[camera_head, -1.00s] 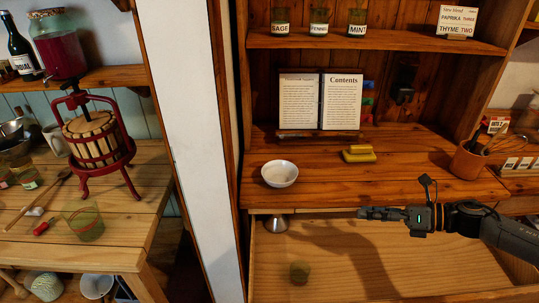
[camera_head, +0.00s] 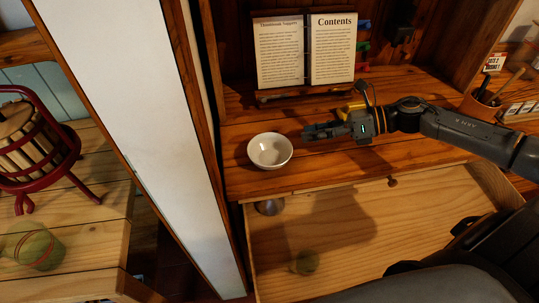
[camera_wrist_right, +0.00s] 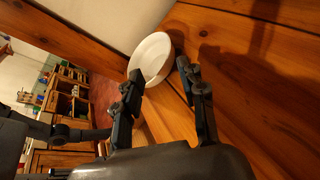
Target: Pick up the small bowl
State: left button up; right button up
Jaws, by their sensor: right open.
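The small white bowl (camera_head: 270,150) stands upright on the wooden counter, near its front edge and left of my right gripper (camera_head: 308,132). In the head view the gripper's fingers point left towards the bowl's right rim, a short gap away. In the right wrist view the bowl (camera_wrist_right: 152,56) shows between and beyond the two spread fingertips (camera_wrist_right: 159,70). The gripper is open and holds nothing. Contact between fingers and bowl cannot be made out. My left gripper is not in view.
An open drawer (camera_head: 370,225) sticks out below the counter, with a metal cup (camera_head: 270,206) and a greenish glass (camera_head: 306,262) in it. A book stand (camera_head: 308,92) is behind the bowl. A white post (camera_head: 140,130) stands to the left. A yellow object (camera_head: 350,110) is partly behind my arm.

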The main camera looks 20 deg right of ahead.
aim_at(266, 139)
jog(key=x, duration=0.4)
jog(key=shift+w+a+p, duration=0.1)
jog(key=shift+w+p, duration=0.1)
jog(key=shift+p, duration=0.2)
jog(key=shift+w+a+f, duration=0.25)
jog(key=shift+a+f, duration=0.05)
jog(key=shift+a, duration=0.15)
jog(key=shift+w+a+f+p, duration=0.1)
jog(key=shift+w+a+p, duration=0.25)
jog(key=shift+w+p, duration=0.1)
jog(key=p+x, duration=0.1)
jog(key=x, duration=0.2)
jog(key=shift+w+f+p, duration=0.1)
jog(key=shift+w+p, duration=0.15)
jog(key=shift+p, duration=0.05)
jog(key=shift+w+a+f, duration=0.2)
jog(key=shift+a+f, duration=0.1)
jog(key=shift+a, duration=0.1)
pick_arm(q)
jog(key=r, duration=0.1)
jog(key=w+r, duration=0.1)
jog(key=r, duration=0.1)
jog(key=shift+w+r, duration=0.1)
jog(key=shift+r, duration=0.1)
pick_arm(e)
grip_shut()
